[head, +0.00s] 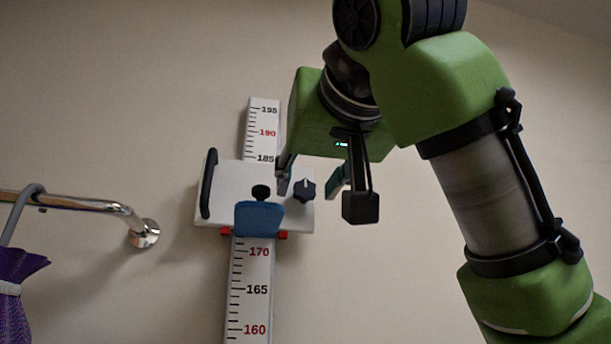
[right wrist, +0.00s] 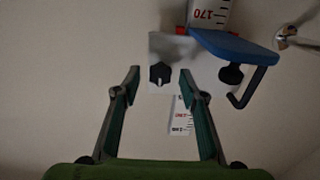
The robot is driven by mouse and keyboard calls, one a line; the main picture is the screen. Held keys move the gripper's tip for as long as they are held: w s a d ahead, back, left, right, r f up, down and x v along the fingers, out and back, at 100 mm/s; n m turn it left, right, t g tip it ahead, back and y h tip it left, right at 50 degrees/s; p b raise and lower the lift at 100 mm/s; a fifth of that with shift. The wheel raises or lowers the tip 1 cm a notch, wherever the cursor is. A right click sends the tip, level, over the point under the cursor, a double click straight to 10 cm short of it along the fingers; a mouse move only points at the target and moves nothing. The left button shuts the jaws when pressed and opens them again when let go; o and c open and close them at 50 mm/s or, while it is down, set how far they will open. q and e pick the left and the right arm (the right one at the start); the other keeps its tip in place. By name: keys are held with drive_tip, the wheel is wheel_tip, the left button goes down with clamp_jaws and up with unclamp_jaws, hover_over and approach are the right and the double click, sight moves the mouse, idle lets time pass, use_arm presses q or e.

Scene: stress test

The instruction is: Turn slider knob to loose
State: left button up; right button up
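The slider is a white plate (head: 235,178) on a wall-mounted height scale (head: 257,290). A black lobed knob (head: 305,189) sits at the right of the plate, its white mark pointing up in the head view. In the right wrist view the knob (right wrist: 160,74) appears between the two fingertips, its white mark pointing down. My right gripper (right wrist: 160,77) is open and empty, with a finger on each side of the knob and gaps between. I cannot tell how far the fingertips are from the plate. My left gripper is not in view.
The slider also carries a blue plate (head: 258,219), a smaller black knob (head: 261,191) and a black handle (head: 209,184) at its left. A chrome rail (head: 90,203) with a purple item (head: 18,275) hanging from it is at the left. The wall around is bare.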

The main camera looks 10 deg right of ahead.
drive_tip(key=shift+w+r, duration=0.1)
drive_tip(key=shift+w, duration=1)
drive_tip(key=shift+s, duration=0.1)
clamp_jaws()
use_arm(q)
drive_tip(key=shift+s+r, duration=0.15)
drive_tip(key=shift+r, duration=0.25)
